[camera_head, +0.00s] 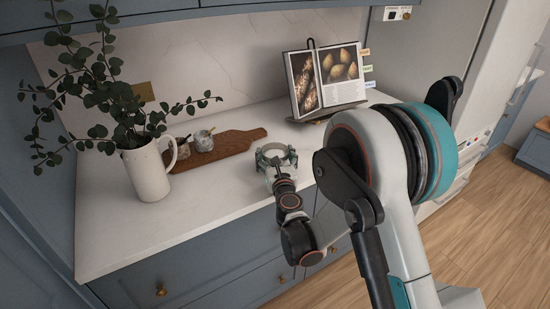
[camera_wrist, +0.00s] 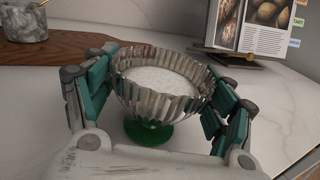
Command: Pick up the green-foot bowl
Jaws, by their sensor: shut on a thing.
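The green-foot bowl (camera_wrist: 160,88) is a ribbed clear glass bowl with a green foot and a white filling inside. In the wrist view it stands upright between the two fingers of my gripper (camera_wrist: 157,95). The teal finger pads lie at its left and right sides, and the jaws are shut on it. I cannot tell whether the foot touches the counter. In the head view the bowl (camera_head: 275,155) is small and partly hidden by my gripper (camera_head: 276,158), above the white counter.
A wooden board (camera_head: 225,146) with two small stone-like pots (camera_head: 204,140) lies behind, to the left. A white jug (camera_head: 147,172) with leafy branches stands at the left. An open cookbook (camera_head: 328,80) on a stand is at the back right. The front counter is clear.

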